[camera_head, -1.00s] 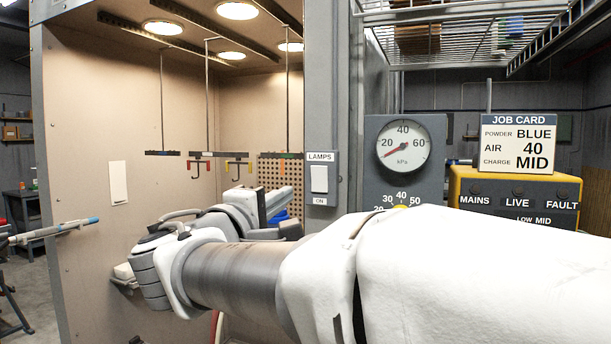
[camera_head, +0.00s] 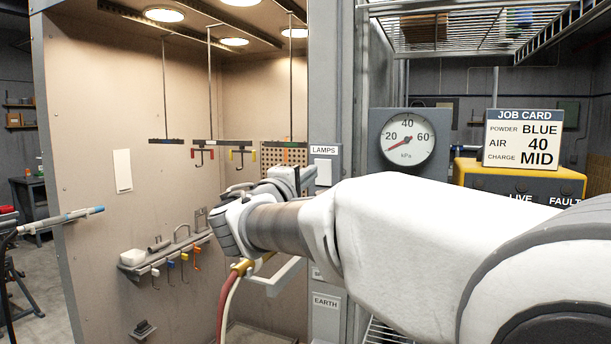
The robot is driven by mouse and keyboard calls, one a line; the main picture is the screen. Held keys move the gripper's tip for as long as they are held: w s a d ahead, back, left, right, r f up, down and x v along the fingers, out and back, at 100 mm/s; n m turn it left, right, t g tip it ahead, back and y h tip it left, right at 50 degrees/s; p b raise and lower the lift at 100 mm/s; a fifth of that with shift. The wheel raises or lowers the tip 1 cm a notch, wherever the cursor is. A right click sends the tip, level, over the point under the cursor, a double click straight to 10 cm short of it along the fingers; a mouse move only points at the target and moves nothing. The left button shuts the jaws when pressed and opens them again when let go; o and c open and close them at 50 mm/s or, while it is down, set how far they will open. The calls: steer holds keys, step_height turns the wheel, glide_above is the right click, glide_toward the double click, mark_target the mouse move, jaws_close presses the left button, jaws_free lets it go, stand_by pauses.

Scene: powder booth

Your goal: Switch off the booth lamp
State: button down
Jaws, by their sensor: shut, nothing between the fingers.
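The lamp switch (camera_head: 323,172) is a white rocker on a grey plate marked LAMPS, on the booth's front post. The lower part of its plate is hidden behind my arm. My gripper (camera_head: 308,178) is shut and empty, just left of the switch in the picture; its fingertips are small and partly hidden by my wrist. I cannot tell whether it touches the switch. The booth lamps (camera_head: 164,14) in the ceiling are lit.
Hooks hang on rods in the booth. A rack (camera_head: 172,255) with coloured hooks is on its wall. A red and a white hose hang below my wrist. A gauge (camera_head: 407,137) and a job card (camera_head: 523,139) stand to the right. An EARTH label (camera_head: 326,302) is lower on the post.

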mark_target(321, 166)
steer(key=shift+p+x, duration=0.4)
steer(key=shift+x, duration=1.45)
steer(key=shift+r, duration=0.15)
steer(key=shift+w+r+p, duration=0.15)
steer(key=shift+p, duration=0.35)
steer(key=shift+f, duration=0.2)
steer(key=shift+g+b, duration=0.3)
steer(key=shift+b, duration=0.05)
